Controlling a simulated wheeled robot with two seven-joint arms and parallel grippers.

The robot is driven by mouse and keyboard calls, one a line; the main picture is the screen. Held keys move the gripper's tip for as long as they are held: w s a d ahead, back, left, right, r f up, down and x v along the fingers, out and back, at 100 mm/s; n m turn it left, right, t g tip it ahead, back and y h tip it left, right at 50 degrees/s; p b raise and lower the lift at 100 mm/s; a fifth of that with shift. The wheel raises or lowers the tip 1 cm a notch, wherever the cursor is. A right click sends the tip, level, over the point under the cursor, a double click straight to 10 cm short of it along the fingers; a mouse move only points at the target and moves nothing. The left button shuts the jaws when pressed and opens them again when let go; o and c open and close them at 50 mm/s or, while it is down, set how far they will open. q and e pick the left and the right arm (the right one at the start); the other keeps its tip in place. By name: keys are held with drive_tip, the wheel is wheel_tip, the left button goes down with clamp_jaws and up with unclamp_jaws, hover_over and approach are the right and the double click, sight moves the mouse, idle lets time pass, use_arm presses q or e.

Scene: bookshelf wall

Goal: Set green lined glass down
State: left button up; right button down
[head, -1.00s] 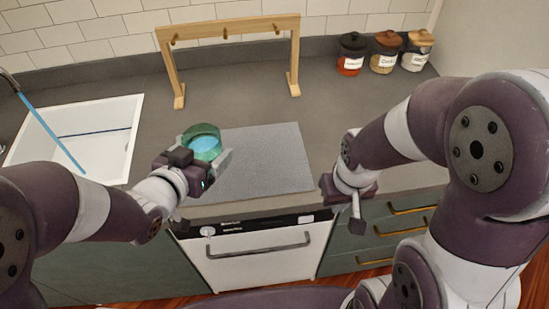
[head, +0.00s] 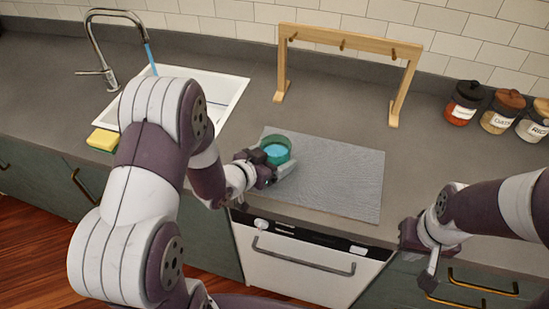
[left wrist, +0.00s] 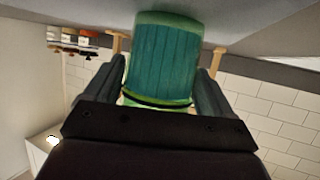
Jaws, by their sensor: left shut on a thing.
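The green lined glass (head: 277,147) is a round teal-green tumbler with a pale blue inside, over the left part of the grey ribbed mat (head: 335,180). My left gripper (head: 270,170) is shut on it from the front side. In the left wrist view the ribbed glass wall (left wrist: 162,62) sits between the two fingers (left wrist: 160,90). That view is upside down, with the counter along the top. I cannot tell whether the glass base touches the mat. My right gripper (head: 424,262) hangs in front of the counter edge, apart from everything; its opening is unclear.
A wooden peg rack (head: 345,42) stands behind the mat. A white sink (head: 222,92) with a tall tap (head: 98,42) and a yellow-green sponge (head: 103,140) is at left. Lidded jars (head: 497,112) stand at the back right. Most of the mat is clear.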

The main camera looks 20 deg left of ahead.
use_arm(q)
drive_tip(key=shift+w+f, duration=0.15)
drive_tip(key=shift+f, duration=0.05)
drive_tip(key=shift+d, duration=0.1)
